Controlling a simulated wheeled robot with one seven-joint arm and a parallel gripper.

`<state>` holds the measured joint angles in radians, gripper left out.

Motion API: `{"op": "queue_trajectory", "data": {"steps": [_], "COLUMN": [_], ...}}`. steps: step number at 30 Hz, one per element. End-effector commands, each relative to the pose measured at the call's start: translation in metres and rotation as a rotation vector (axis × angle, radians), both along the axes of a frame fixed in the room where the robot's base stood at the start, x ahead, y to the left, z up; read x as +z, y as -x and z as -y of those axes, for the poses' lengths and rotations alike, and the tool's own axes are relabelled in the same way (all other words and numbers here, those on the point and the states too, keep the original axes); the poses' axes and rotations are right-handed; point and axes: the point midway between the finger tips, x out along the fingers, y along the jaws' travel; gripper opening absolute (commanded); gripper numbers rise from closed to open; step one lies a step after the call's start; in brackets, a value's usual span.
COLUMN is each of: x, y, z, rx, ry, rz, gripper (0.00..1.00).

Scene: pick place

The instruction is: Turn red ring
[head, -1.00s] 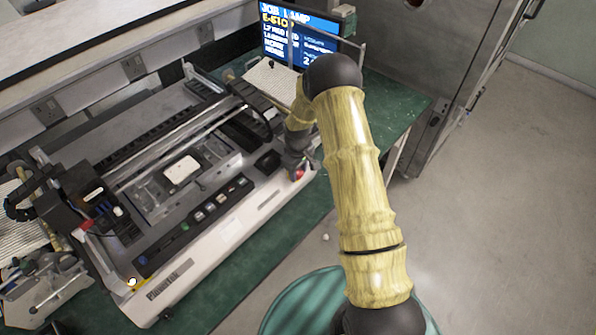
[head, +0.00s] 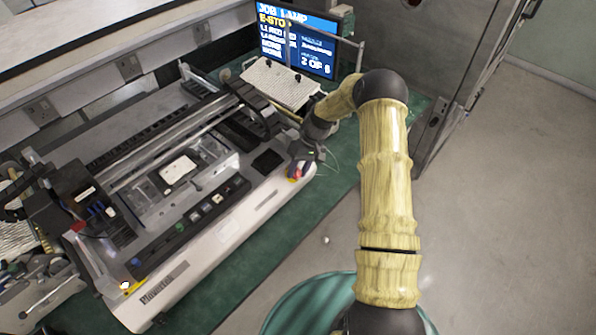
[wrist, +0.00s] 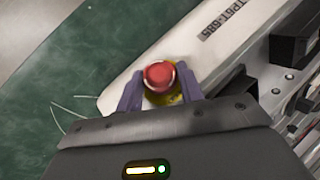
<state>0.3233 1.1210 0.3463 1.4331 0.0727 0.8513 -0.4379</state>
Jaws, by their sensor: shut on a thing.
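The red ring is the red round button top (wrist: 159,75) on a yellow base, at the right front end of the white machine (head: 235,225). In the head view the red top (head: 296,172) shows just under my gripper (head: 297,166). In the wrist view the two purple fingers of my gripper (wrist: 159,92) stand on either side of the red top and its base. My gripper is shut on the red ring. The exact contact of the fingertips is hard to make out.
A screen (head: 298,38) reading "E-STOP" stands behind the machine. A pale ribbed pad (head: 283,84) lies by it. A thin pale wire (wrist: 75,113) shows beside the machine.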

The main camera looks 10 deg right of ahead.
Motion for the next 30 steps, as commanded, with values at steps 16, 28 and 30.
{"op": "queue_trajectory", "data": {"steps": [16,28,30], "x": [0.0,0.008,0.016], "y": [0.0,-0.003,-0.005], "z": [0.0,0.004,0.008], "rx": [-0.004,-0.004,-0.004], "ry": [-0.003,-0.002,-0.002], "rz": [-0.002,0.001,0.001], "gripper": [0.59,0.59,0.59]}}
